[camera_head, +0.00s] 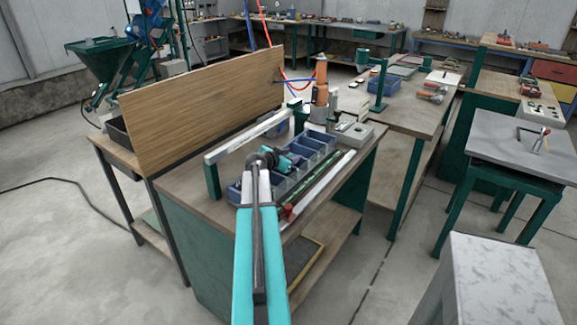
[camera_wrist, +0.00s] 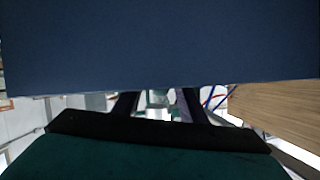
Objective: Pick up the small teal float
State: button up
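My gripper (camera_head: 287,161) reaches over the row of blue bins on the near workbench, with teal and black wrist parts around it. In the wrist view its two dark fingers (camera_wrist: 157,104) stand apart, with a gap between them. Their tips are hidden by a large dark blue surface that fills the top of that view, very close to the camera. I cannot make out the small teal float in either view. The insides of the bins are partly hidden by my arm and the bin walls.
The blue bins (camera_head: 318,142) stand on the wooden workbench (camera_head: 185,180). A pale raised rail (camera_head: 245,135) runs behind them, and green and white bars lie in front. A tall wooden board (camera_head: 205,110) stands at the left. An orange-topped device (camera_head: 321,82) stands beyond the bins.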

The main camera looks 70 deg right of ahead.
grip_shut()
jog(key=shift+r, duration=0.15)
jog(key=shift+r+b, duration=1.3)
jog(key=shift+r, duration=3.55)
